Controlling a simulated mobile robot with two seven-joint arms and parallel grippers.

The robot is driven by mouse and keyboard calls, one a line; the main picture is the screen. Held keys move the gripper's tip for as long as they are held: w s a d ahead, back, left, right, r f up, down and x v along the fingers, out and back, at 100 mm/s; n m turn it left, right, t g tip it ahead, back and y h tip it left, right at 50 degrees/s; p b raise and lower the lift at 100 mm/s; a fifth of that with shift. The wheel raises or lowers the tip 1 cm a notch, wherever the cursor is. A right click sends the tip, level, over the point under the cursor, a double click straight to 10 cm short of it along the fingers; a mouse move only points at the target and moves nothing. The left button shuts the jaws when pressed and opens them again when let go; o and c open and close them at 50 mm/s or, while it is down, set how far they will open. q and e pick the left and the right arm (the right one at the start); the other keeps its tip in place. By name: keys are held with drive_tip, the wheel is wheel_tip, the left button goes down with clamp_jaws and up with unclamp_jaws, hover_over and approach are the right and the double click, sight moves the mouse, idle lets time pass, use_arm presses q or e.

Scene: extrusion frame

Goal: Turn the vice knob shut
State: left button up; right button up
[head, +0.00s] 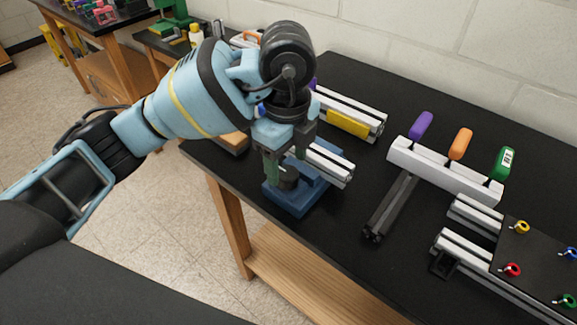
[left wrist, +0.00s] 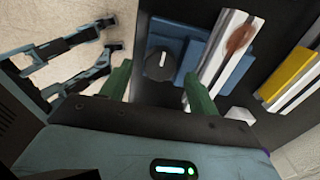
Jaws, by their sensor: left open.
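The blue vice (head: 300,199) stands near the table's front edge, and its blue body (left wrist: 184,58) also shows in the left wrist view. Its knob is a dark round cap (left wrist: 159,66) with a white pointer line. In the head view the knob (head: 288,178) is partly hidden by my gripper. My left gripper (head: 287,165) points down over the knob. Its green fingers are apart, one on each side of the knob in the left wrist view (left wrist: 157,80). I cannot tell whether they touch it. A silver extrusion (head: 328,166) lies at the vice.
A silver extrusion with a yellow block (head: 348,123) lies behind. A white rack (head: 440,171) holds purple, orange and green handles. Dark bars (head: 390,205) lie before it. A dark plate with coloured knobs (head: 540,255) is at right. Bare black tabletop lies between.

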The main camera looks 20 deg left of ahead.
use_arm(q)
drive_tip(key=shift+f, duration=1.15)
drive_tip(key=c, duration=1)
drive_tip(key=shift+r, duration=0.1)
